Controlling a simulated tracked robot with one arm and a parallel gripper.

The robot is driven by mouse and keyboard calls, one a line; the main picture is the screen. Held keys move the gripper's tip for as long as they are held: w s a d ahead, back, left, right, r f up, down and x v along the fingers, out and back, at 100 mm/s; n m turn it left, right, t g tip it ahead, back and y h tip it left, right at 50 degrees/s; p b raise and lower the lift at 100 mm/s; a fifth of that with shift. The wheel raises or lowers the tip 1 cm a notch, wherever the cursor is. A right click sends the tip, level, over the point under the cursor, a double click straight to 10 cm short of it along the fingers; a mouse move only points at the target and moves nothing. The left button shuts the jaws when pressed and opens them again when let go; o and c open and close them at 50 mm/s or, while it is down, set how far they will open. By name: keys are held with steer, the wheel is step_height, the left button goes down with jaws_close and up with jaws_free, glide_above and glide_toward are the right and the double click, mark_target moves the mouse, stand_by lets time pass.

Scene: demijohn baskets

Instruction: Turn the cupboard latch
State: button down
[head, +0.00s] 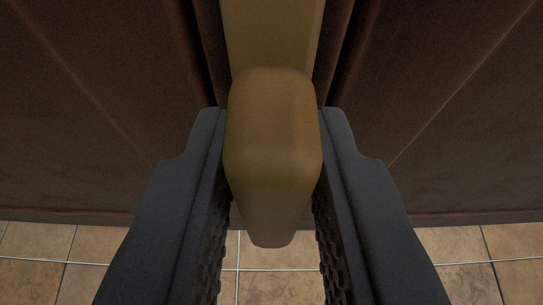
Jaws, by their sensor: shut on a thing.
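The cupboard latch (272,120) is a rounded, brass-coloured block in the middle of the head view. A flat brass-coloured piece (273,30) runs behind it to the top edge of the picture. The cupboard (110,110) is dark brown wood and fills the upper part of the view on both sides. My gripper (272,165) has its two dark fingers on either side of the latch block and is shut on it. The lower end of the block shows between the fingers. The inner finger pads are textured. The finger contact faces are partly hidden.
A tan tiled floor (60,242) with light grout lines lies below the cupboard's bottom edge. Dark vertical gaps or edges run beside the brass piece at the top. The floor on both sides of the fingers looks clear.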

steer(key=shift+s+f, duration=0.15)
steer(key=shift+f, duration=0.1)
steer(key=c, duration=1.4)
jaws_free()
steer(key=shift+c, duration=0.2)
steer(key=shift+r, duration=0.1)
steer(key=p+v, duration=0.3)
steer(key=v, duration=1)
steer(key=shift+s+r+p, duration=0.15)
steer(key=shift+s+p, duration=0.1)
steer(key=shift+p, duration=0.1)
